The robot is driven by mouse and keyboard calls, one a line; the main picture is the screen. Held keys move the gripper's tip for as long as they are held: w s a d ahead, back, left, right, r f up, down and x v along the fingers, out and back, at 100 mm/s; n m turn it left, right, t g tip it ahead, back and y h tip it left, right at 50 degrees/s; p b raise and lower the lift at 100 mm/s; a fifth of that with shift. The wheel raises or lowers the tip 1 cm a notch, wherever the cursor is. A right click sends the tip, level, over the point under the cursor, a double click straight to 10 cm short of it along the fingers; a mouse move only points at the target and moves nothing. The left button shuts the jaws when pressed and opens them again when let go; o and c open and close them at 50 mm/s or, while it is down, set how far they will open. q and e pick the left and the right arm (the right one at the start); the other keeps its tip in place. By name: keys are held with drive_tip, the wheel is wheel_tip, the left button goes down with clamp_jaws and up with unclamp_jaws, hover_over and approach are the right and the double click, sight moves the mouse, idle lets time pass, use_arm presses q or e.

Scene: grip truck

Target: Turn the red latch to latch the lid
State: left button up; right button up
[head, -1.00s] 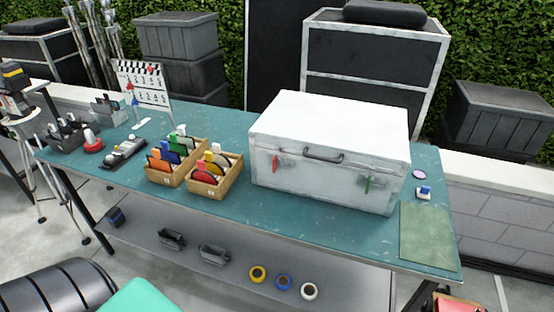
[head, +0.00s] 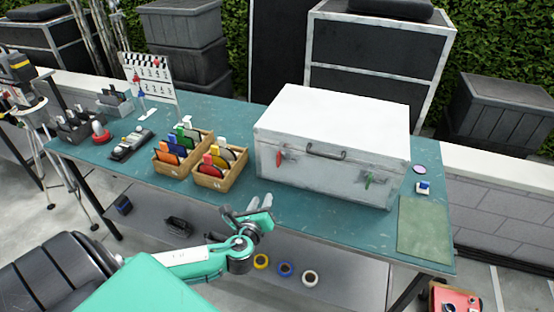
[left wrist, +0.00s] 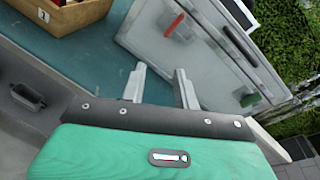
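The white case (head: 318,178) stands on the teal table with its lid down. The red latch (head: 279,159) is on the left of its front face and points roughly up and down, slightly tilted. It also shows in the left wrist view (left wrist: 175,25). A green latch (head: 369,181) is on the right of the front, and a dark handle (head: 327,151) lies between them. My left gripper (head: 260,202) is open and empty near the table's front edge, below and in front of the red latch, not touching the case. Its two fingers (left wrist: 160,86) are apart. My right gripper is not in view.
Two wooden boxes of coloured cards (head: 220,180) stand left of the case. A clapperboard (head: 148,80) is farther back left. A green mat (head: 424,228) lies at the right. Tape rolls (head: 286,268) are on the shelf below. The tabletop directly before the case is clear.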

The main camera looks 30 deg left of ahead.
sight(277, 158)
use_arm(q)
drive_tip(key=w+a+m+p, duration=0.1)
drive_tip(key=w+m, duration=0.1)
drive_tip(key=w, duration=0.3)
drive_tip(key=w+a+r+m+t+h+p, duration=0.1)
drive_tip(key=w+a+m, duration=0.1)
drive_tip(key=w, duration=0.3)
drive_tip(key=w+a+r+m+t+p, duration=0.1)
drive_tip(key=w+a+m, duration=0.1)
drive_tip(key=w, duration=0.3)
drive_tip(key=shift+w+a+r+m+p, duration=0.1)
drive_tip(key=shift+w+r+m+p, duration=0.1)
drive_tip(key=shift+r+m+p, duration=0.15)
drive_tip(key=shift+w+a+f, duration=0.15)
drive_tip(key=shift+w+f, duration=0.05)
drive_tip(key=shift+w, duration=0.35)
drive_tip(key=shift+c, duration=0.2)
clamp_jaws()
